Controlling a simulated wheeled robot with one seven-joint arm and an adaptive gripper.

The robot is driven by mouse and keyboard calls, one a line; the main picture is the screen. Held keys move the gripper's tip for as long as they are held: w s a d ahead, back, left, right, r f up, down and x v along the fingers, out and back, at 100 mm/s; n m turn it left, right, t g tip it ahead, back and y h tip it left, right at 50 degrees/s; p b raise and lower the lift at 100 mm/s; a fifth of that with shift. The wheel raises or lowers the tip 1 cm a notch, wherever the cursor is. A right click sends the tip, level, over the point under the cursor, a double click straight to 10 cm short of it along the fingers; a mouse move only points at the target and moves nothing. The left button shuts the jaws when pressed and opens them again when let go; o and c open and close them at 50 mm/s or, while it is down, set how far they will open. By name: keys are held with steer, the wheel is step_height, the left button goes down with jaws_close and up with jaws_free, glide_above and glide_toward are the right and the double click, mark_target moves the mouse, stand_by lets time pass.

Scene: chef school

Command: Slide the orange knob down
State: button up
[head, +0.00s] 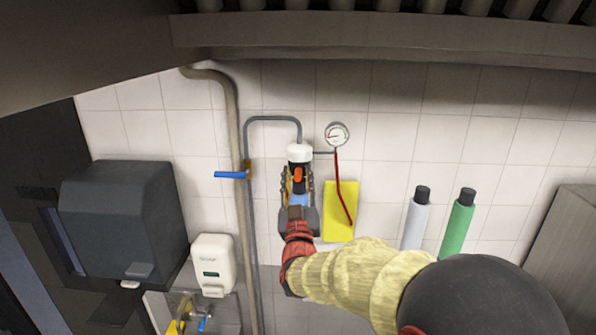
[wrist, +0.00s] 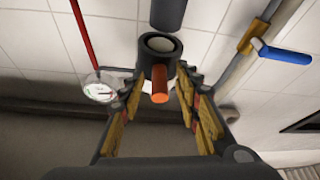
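The orange knob (head: 298,174) sticks out from the front of a black and white cylinder (head: 299,153) on the tiled wall. In the wrist view the orange knob (wrist: 160,84) is a short peg below a dark ring-shaped collar. My gripper (head: 298,186) is in front of the cylinder, and in the wrist view my gripper (wrist: 158,95) shows its yellow-padded fingers spread wide. The knob lies between the fingertips, with a gap visible on each side. I see no finger touching it.
A pressure gauge (head: 338,134) with a red hose (head: 340,180) hangs right of the cylinder, over a yellow panel (head: 334,226). A blue valve lever (head: 231,174) on a pipe is to the left. A soap dispenser (head: 213,263) is lower left.

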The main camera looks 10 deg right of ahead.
steer(key=shift+w+d+r, duration=0.1)
steer(key=shift+w, duration=0.3)
steer(key=shift+c, duration=0.2)
steer(key=c, duration=0.8)
jaws_close()
